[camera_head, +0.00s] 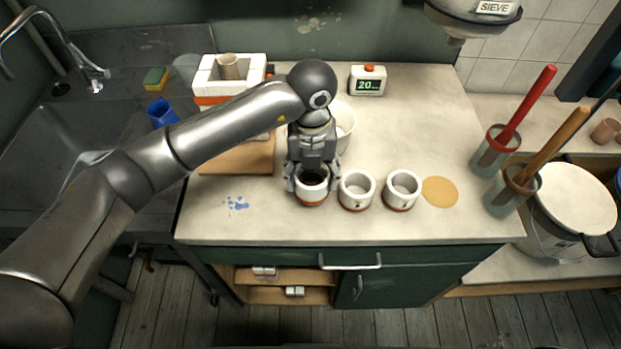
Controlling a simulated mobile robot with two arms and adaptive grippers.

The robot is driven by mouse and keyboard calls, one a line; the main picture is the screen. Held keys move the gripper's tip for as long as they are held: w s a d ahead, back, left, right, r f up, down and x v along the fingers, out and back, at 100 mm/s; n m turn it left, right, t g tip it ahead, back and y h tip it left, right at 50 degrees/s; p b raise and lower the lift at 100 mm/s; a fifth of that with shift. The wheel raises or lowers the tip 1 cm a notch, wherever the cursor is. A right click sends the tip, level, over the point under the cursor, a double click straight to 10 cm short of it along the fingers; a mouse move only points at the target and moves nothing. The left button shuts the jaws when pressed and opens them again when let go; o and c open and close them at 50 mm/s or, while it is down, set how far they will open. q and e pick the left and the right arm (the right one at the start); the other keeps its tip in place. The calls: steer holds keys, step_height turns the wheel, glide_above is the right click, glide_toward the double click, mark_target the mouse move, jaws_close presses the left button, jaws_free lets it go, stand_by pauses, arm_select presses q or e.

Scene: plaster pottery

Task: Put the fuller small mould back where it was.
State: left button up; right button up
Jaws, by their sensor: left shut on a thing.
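Three small white moulds with reddish-brown bases stand in a row near the front of the counter. My left gripper (312,180) is shut on the left mould (313,200), with a finger on either side of its rim. This mould looks upright and dark inside; I cannot tell whether it touches the counter. The middle mould (356,204) and the right mould (401,205) stand apart from the gripper and look pale inside. Their fill levels are hard to compare from here. A flat round tan disc (440,191) lies bare right of the right mould. My right gripper is out of view.
A wooden board (238,160), a white container (344,120) and a large white block mould (205,77) are behind my left arm. A timer (368,80) reading 20 stands at the back. Red-handled (525,105) and orange-handled (560,135) tools stand in pots at right. Blue splashes (236,203) mark the left front.

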mark_target(310, 184)
arm_select(q)
steer(key=f+p, duration=0.1)
steer(key=f, duration=0.2)
steer(key=shift+w+a+f+p, duration=0.1)
steer(key=shift+w+a+p, duration=0.1)
steer(key=shift+p, duration=0.15)
steer(key=shift+f, duration=0.25)
steer(key=o, duration=0.8)
steer(key=shift+f+b, duration=0.1)
steer(key=shift+b, duration=0.2)
steer(key=o, duration=0.5)
steer(key=shift+c, duration=0.2)
steer(key=shift+s, duration=0.1)
